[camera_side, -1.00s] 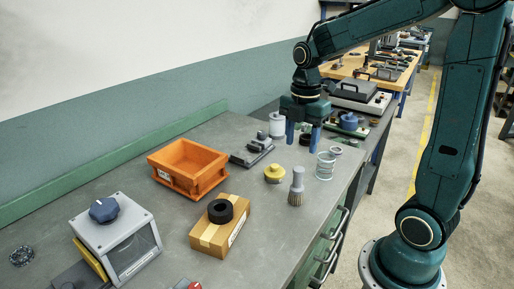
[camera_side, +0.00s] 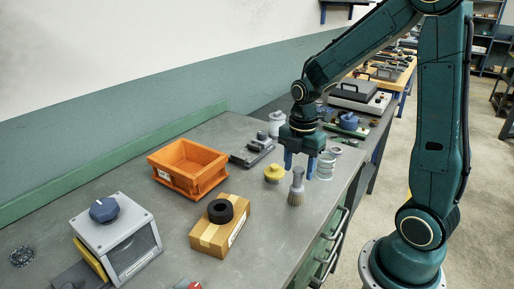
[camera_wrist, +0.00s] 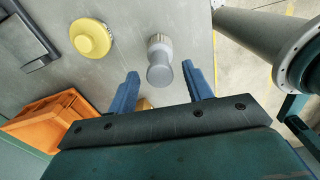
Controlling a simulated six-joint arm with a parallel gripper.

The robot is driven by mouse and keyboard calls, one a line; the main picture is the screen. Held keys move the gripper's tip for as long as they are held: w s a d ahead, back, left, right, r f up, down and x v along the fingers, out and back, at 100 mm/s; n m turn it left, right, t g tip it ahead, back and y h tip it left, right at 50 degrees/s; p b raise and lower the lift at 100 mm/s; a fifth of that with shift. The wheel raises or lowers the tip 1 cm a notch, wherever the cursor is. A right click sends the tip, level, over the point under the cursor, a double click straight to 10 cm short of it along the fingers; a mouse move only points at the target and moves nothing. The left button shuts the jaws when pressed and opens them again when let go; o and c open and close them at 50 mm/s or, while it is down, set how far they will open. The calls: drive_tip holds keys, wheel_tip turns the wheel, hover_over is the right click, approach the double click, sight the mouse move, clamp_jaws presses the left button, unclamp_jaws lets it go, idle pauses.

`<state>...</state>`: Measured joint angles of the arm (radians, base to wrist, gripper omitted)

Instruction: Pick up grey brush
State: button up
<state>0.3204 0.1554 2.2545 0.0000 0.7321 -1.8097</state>
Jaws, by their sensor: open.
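The grey brush (camera_side: 297,186) stands upright on the bench, bristles down, near the bench's right edge. In the wrist view its round grey handle top (camera_wrist: 160,73) shows just ahead of my fingertips, roughly centred between them. My gripper (camera_side: 299,165) is open and empty, with blue fingers pointing down. In the side view it is just above and behind the brush. The open fingers also show in the wrist view (camera_wrist: 164,82).
A yellow knob-like part (camera_side: 274,173) stands left of the brush, and a wire spring (camera_side: 325,166) stands close to its right. An orange bin (camera_side: 188,168) and a cardboard box (camera_side: 220,232) with a black ring (camera_side: 220,211) are further left.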

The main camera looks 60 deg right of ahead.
drive_tip(key=shift+f, duration=2)
clamp_jaws()
drive_tip(key=shift+r, duration=0.1)
wheel_tip(320, 180, up, 20)
